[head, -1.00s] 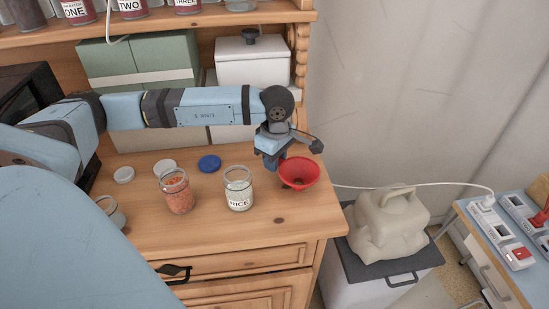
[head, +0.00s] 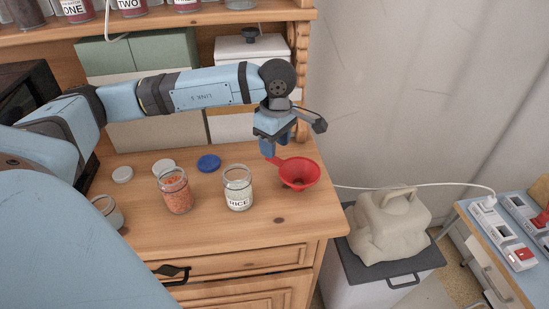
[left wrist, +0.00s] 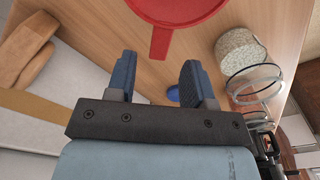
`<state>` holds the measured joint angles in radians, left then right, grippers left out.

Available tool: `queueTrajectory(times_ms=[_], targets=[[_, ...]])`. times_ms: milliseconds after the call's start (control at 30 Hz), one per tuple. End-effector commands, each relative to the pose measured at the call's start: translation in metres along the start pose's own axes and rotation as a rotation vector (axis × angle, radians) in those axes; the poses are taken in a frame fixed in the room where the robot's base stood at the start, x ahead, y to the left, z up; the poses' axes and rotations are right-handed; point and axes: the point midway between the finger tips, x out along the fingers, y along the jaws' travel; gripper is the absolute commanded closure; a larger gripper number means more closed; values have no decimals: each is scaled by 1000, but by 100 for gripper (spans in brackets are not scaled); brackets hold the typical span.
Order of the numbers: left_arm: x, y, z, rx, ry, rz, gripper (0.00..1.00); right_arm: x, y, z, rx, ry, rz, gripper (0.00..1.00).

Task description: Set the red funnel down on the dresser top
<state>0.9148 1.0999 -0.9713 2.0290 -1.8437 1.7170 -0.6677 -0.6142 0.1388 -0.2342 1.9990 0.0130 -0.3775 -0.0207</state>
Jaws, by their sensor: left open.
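The red funnel (head: 299,172) is on the dresser top (head: 240,232), near its right end, with its wide mouth facing up. Its short handle tab points toward my left gripper (head: 271,151). That gripper is open and empty, just above and behind the handle. In the left wrist view the funnel (left wrist: 178,8) is at the top edge, and its handle lies beyond the two spread fingertips of the gripper (left wrist: 158,72), apart from them. The funnel's underside is hidden. My right gripper is not in view.
The rice jar (head: 238,189) stands just left of the funnel. A jar of orange contents (head: 175,192), a blue lid (head: 209,163) and two white lids lie farther left. White (head: 252,62) and green (head: 165,55) boxes stand behind. The dresser's right edge is close to the funnel.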

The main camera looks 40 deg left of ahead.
Motion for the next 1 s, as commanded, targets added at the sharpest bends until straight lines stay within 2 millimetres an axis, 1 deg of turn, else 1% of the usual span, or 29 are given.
queueTrajectory(times_ms=[33,100,200,300,400,533,1000], targets=[[-10,1,1,1,-2,5,52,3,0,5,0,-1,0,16],[-25,1,1,0,-2,5,52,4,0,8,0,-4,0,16],[-43,1,1,0,-1,3,52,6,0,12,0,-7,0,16],[-56,1,1,0,-1,2,52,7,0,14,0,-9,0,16],[-64,0,1,1,-1,0,52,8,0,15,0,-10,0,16],[-68,0,0,0,0,-1,52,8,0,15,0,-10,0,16],[-68,0,0,0,-1,-1,52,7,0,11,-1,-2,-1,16]])
